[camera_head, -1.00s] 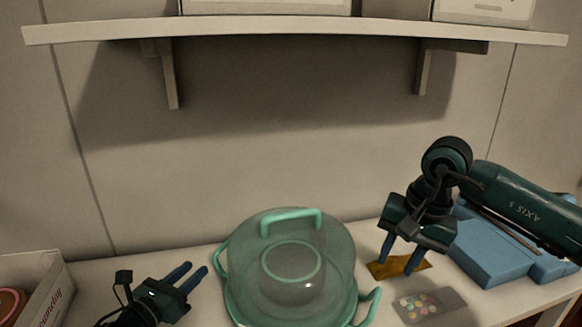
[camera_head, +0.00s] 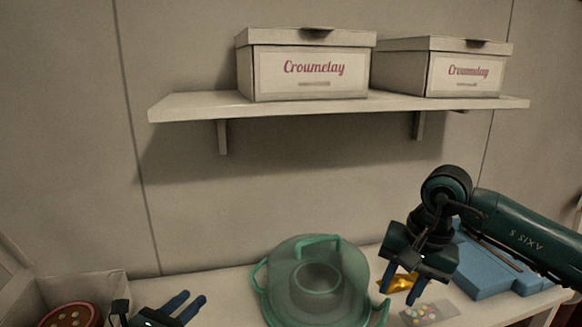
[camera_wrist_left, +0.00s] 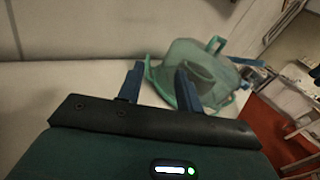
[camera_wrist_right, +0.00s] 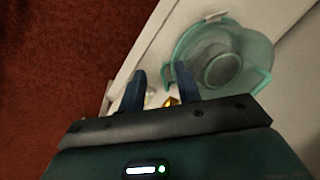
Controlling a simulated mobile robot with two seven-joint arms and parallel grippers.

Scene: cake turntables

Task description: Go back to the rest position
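My left gripper (camera_head: 182,308) is at the bottom left of the head view, low over the table. Its blue fingers are apart and empty, also in the left wrist view (camera_wrist_left: 158,85). My right gripper (camera_head: 400,284) hangs pointing down at the right, above the table. Its fingers are apart with nothing held, as the right wrist view (camera_wrist_right: 160,85) shows.
A wall shelf (camera_head: 200,106) carries two white lidded boxes (camera_head: 305,72) (camera_head: 470,72). A gold item (camera_head: 398,283) and a packet of coloured pieces (camera_head: 428,313) lie near my right gripper. Blue boxes (camera_head: 490,268) stand behind my right arm. An open box (camera_head: 90,288) holds a round brown item at left.

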